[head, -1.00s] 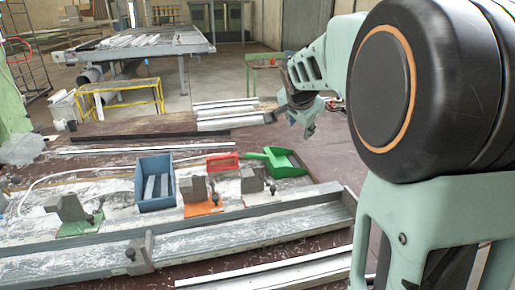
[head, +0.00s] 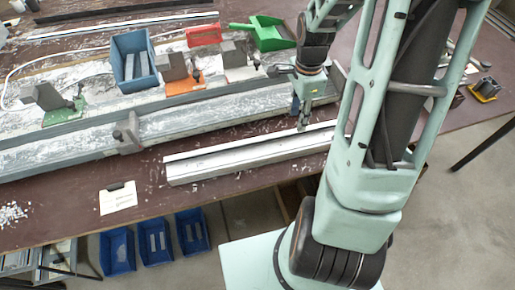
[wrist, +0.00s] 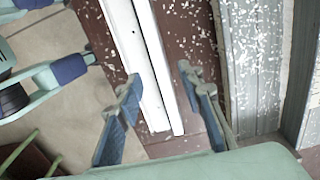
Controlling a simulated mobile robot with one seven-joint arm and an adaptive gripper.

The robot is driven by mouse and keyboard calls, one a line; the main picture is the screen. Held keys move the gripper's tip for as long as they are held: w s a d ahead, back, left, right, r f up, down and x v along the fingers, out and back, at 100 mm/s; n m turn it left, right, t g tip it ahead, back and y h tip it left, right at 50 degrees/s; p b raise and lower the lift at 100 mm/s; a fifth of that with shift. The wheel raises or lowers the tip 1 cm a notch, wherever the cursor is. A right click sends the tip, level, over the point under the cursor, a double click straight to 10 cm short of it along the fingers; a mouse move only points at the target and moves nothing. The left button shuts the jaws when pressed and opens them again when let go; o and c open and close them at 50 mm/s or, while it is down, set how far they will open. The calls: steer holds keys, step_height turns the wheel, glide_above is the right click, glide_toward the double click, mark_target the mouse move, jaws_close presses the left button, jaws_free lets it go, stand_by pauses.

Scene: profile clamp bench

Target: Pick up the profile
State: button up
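The profile (head: 240,157) is a long white and grey bar. It lies along the front of the dark red table, in front of the clamp rail. My gripper (head: 303,122) is above its right part, pointing down. In the wrist view the profile (wrist: 146,62) runs down the picture and its end shows between the fingers. My gripper (wrist: 160,84) is open there, with one finger on each side of the profile's line and nothing held. I cannot tell how far the fingertips are above it.
The clamp rail (head: 60,150) with a small grey clamp (head: 127,133) lies behind the profile. Farther back stand clamp blocks, a blue bin (head: 133,62), a red box (head: 203,36) and a green scoop (head: 268,34). A paper card (head: 118,198) lies at the front edge.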

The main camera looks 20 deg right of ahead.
mark_target(295, 130)
steer(key=shift+a+f+p, duration=0.1)
steer(key=shift+f+p, duration=0.35)
steer(key=shift+f, duration=2.3)
jaws_close()
